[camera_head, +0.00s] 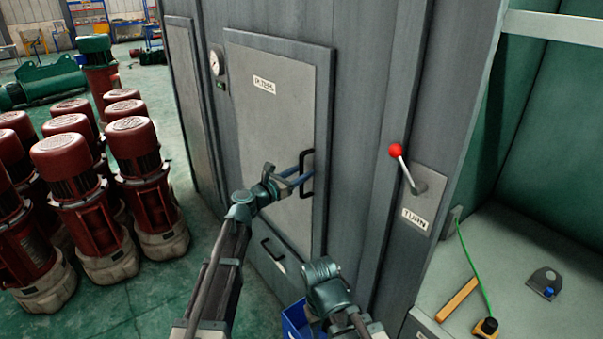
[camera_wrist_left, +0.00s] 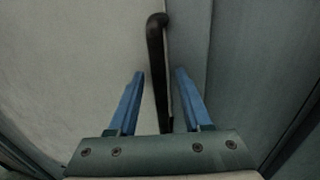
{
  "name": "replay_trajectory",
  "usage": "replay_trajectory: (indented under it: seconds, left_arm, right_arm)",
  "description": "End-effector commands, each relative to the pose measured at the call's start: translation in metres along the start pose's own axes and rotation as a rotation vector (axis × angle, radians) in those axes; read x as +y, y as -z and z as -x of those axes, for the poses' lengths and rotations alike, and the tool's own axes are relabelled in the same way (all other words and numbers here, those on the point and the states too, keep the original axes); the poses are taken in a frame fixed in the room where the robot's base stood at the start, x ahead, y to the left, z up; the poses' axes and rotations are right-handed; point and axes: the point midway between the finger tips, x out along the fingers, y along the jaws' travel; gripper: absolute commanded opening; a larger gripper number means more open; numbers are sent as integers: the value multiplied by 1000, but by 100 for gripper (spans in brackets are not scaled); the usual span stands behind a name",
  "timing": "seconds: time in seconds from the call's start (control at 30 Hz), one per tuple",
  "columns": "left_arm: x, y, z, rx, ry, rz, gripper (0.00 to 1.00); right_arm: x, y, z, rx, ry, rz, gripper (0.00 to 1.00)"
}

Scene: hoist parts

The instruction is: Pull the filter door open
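The filter door (camera_head: 265,120) is a light grey panel in the grey cabinet and looks shut. Its black bar handle (camera_head: 306,174) is upright near the door's right edge. My left gripper (camera_head: 303,172) is at this handle. In the left wrist view the handle (camera_wrist_left: 158,75) stands between the two blue fingers of my left gripper (camera_wrist_left: 159,85), with a gap on each side, so the gripper is open around it. My right arm (camera_head: 328,290) shows at the bottom centre, but its fingers are not visible.
A red-knobbed lever (camera_head: 397,152) sticks out of the cabinet to the right of the door. A second black handle (camera_head: 272,252) is lower down. Several red motors (camera_head: 145,185) stand on the left. A blue bin (camera_head: 294,320) is below. A bench (camera_head: 510,265) is at the right.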

Motion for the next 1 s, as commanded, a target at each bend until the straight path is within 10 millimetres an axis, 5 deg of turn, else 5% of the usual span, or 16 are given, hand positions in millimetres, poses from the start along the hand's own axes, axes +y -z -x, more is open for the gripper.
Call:
replay_trajectory:
  seconds: [0.03,0.27,1.0]
  left_arm:
    - [0,0,0,0,0,0,42]
    - [0,0,0,0,0,0,1]
    - [0,0,0,0,0,0,0]
  right_arm:
    - [0,0,0,0,0,0,50]
    - [0,0,0,0,0,0,50]
    - [0,0,0,0,0,0,50]
